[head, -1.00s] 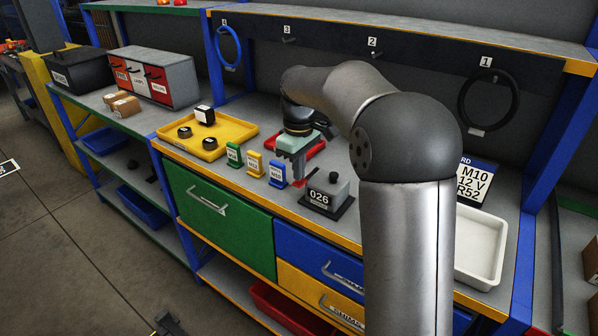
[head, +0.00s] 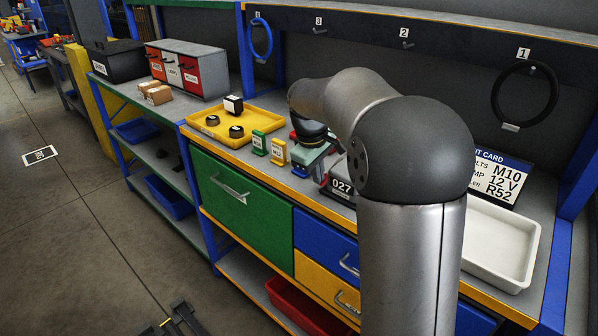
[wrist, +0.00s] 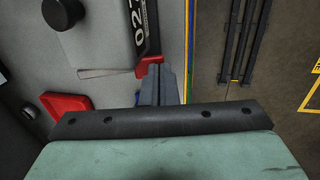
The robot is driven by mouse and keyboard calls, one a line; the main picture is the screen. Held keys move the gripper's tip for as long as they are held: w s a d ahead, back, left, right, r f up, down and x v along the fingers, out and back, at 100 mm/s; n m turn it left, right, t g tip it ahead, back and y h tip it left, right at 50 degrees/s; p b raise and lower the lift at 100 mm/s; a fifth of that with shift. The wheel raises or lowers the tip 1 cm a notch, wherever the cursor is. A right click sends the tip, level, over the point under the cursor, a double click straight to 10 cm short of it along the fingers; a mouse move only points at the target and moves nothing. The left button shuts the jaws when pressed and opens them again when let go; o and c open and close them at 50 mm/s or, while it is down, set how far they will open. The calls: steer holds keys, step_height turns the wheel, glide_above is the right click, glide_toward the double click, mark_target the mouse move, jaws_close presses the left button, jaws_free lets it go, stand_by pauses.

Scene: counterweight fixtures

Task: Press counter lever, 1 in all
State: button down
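The counter (head: 342,188) is a grey box on a dark base at the bench's front edge, partly hidden behind my arm in the head view. Its display reads 027. In the wrist view the counter (wrist: 120,32) is at the top, its number plate turned sideways. The red lever (wrist: 150,65) juts from its base. My gripper (wrist: 158,85) has its fingers together with nothing visible between them. The fingertips are right at the red lever; whether they touch it I cannot tell. In the head view my gripper (head: 320,178) is just left of the counter.
Green (head: 259,142) and yellow (head: 278,152) card stands are left of my gripper. A yellow tray (head: 205,133) with black-topped parts stands farther left. A white tray (head: 500,245) and a card sign (head: 500,178) are at right. A black ring (head: 524,92) hangs behind.

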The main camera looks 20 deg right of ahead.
steer(key=shift+d+r, duration=0.1)
steer(key=shift+d, duration=0.1)
steer(key=shift+r, duration=0.1)
steer(key=shift+r+p, duration=0.7)
steer(key=shift+p, duration=0.1)
steer(key=d+p+v, duration=0.1)
steer(key=p+v, duration=0.2)
steer(key=v, duration=1.1)
steer(key=shift+w, duration=0.3)
steer(key=shift+r, duration=0.1)
steer(key=s+a+f+m, duration=0.2)
steer(key=s+f, duration=0.4)
steer(key=s, duration=0.3)
steer(key=s+a+f+m+y, duration=0.1)
steer(key=s+a+f+m, duration=0.1)
steer(key=s+f, duration=0.4)
steer(key=s+a+f+m+g+y, duration=0.1)
steer(key=s+f, duration=0.6)
steer(key=s, duration=0.7)
steer(key=shift+a+m, duration=0.7)
steer(key=shift+a, duration=0.4)
